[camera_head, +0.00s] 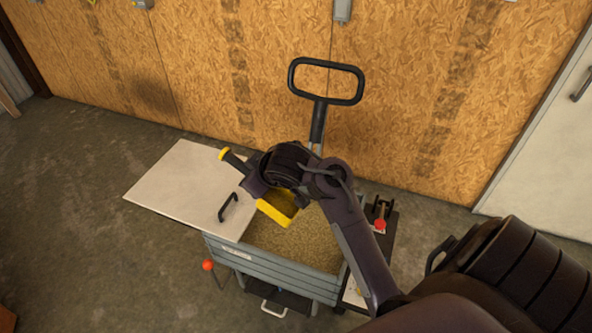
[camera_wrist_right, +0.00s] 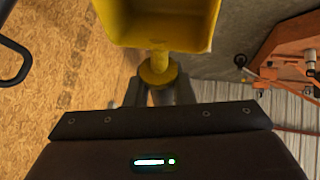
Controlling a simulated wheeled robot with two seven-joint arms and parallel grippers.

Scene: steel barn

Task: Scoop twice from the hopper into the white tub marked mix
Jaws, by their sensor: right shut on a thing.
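The hopper (camera_head: 275,276) is a grey slatted bin in the middle of the head view, partly full of tan grain (camera_head: 300,244). My right gripper (camera_head: 256,180) is over its left part, shut on the dark handle of a yellow scoop (camera_head: 278,208). The handle's yellow end sticks out to the upper left, and the scoop's bowl hangs over the grain. The right wrist view shows the yellow bowl (camera_wrist_right: 160,22) beyond my fingers (camera_wrist_right: 160,95). The white tub marked mix and my left gripper are not in view.
A pale lid (camera_head: 180,188) with a black handle lies to the left of the hopper opening. A black loop handle (camera_head: 326,82) rises behind the hopper. A red knob (camera_head: 380,224) is at its right and an orange ball lever (camera_head: 208,266) at its left.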

